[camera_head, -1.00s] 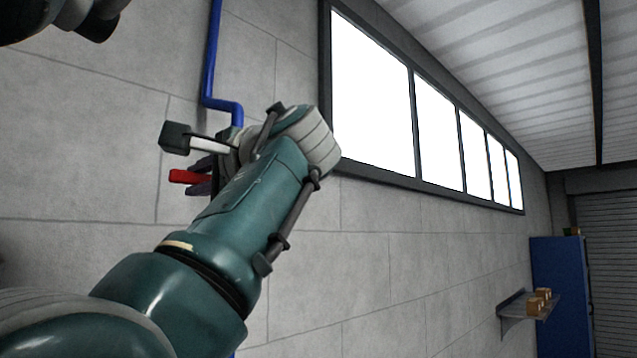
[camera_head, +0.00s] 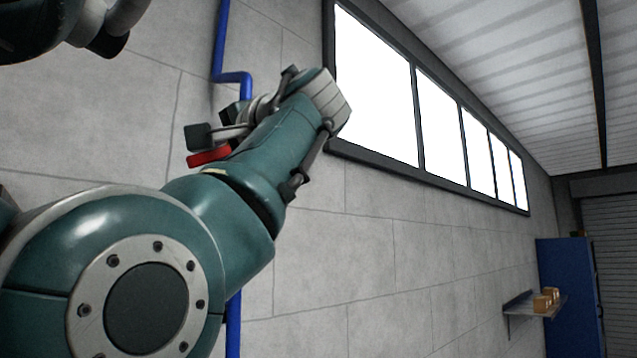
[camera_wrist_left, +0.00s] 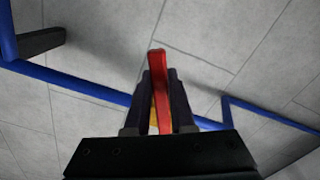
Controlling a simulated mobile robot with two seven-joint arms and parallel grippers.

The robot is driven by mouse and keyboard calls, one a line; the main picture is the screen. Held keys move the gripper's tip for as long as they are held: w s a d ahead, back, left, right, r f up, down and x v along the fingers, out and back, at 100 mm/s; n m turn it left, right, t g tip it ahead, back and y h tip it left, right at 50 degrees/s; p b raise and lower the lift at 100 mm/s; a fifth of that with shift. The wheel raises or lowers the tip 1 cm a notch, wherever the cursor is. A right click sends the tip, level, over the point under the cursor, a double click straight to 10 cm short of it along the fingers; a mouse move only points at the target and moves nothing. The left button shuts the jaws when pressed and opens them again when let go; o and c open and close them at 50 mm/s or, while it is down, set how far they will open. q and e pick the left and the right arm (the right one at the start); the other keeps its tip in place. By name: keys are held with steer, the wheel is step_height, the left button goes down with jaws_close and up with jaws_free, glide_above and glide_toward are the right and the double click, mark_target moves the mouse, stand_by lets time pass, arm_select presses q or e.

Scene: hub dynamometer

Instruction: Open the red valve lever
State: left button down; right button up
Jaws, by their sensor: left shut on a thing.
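The red valve lever (camera_head: 208,156) shows in the head view beside the blue wall pipe, partly hidden by my left wrist and arm. In the left wrist view the red lever (camera_wrist_left: 157,85) runs between the dark fingers of my left gripper (camera_wrist_left: 160,92), and its end sticks out past them. My left gripper is shut on the lever. A bit of yellow shows beside the lever between the fingers. In the head view the fingers are mostly hidden behind my wrist. My right gripper is not clearly seen; only a dark arm part shows at the top left.
A blue pipe (camera_head: 221,45) runs along the grey block wall and bends near my left wrist; it also crosses the left wrist view (camera_wrist_left: 85,86). Windows line the wall to the right. A shelf (camera_head: 520,305) with small boxes and a blue cabinet (camera_head: 565,275) stand far right.

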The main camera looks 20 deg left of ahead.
arm_select(q)
steer(key=shift+w+d+f+n+b, duration=0.15)
steer(key=shift+w+f+n+b, duration=0.1)
steer(key=shift+f+n+b, duration=0.4)
steer(key=shift+r, duration=0.15)
steer(key=c, duration=0.8)
jaws_free()
steer(key=shift+o, duration=0.2)
steer(key=b+v, duration=0.1)
steer(key=v, duration=0.9)
steer(key=shift+b, duration=0.35)
steer(key=shift+c, duration=0.4)
